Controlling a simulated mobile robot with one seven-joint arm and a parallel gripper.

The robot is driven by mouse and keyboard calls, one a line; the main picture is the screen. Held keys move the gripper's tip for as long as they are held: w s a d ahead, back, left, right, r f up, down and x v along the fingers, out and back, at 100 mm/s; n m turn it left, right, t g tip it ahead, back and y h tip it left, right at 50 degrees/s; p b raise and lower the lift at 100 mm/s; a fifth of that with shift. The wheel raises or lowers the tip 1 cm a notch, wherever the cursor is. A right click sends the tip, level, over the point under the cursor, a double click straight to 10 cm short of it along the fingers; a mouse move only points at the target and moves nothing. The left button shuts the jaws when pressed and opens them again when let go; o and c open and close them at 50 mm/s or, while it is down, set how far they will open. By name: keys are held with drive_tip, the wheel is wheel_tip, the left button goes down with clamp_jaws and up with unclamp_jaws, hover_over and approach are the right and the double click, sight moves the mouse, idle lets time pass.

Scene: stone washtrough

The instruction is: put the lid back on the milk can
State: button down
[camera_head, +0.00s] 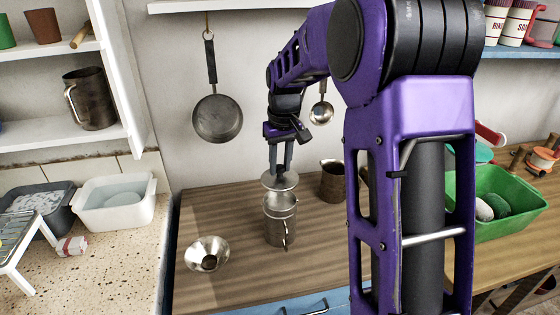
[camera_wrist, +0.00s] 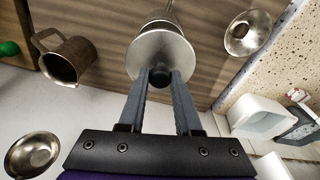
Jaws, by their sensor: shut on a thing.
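The metal milk can (camera_head: 279,228) stands upright on the wooden counter, with a handle at its side. My gripper (camera_head: 281,170) is above it, fingers pointing down. It is shut on the dark knob of the round metal lid (camera_head: 280,182). The lid looks roughly level and directly over the can's mouth; a small gap seems to show between them. In the wrist view my gripper (camera_wrist: 159,78) pinches the knob, and the lid (camera_wrist: 160,50) hides most of the can. Part of the can (camera_wrist: 160,20) shows beyond the lid.
A metal funnel (camera_head: 207,254) lies left of the can; a metal jug (camera_head: 332,181) stands behind right. A pan (camera_head: 217,118) and a ladle (camera_head: 321,112) hang on the wall. A green tub (camera_head: 510,205) is at the right. The counter in front of the can is clear.

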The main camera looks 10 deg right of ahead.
sight(281, 177)
drive_tip(key=shift+f+b, duration=1.1)
drive_tip(key=shift+f, duration=1.7)
drive_tip(key=shift+f, duration=0.15)
idle(0.4)
drive_tip(key=shift+c, duration=0.2)
unclamp_jaws()
idle(0.4)
drive_tip(key=shift+r+p, duration=1.2)
drive_tip(key=shift+r, duration=2.3)
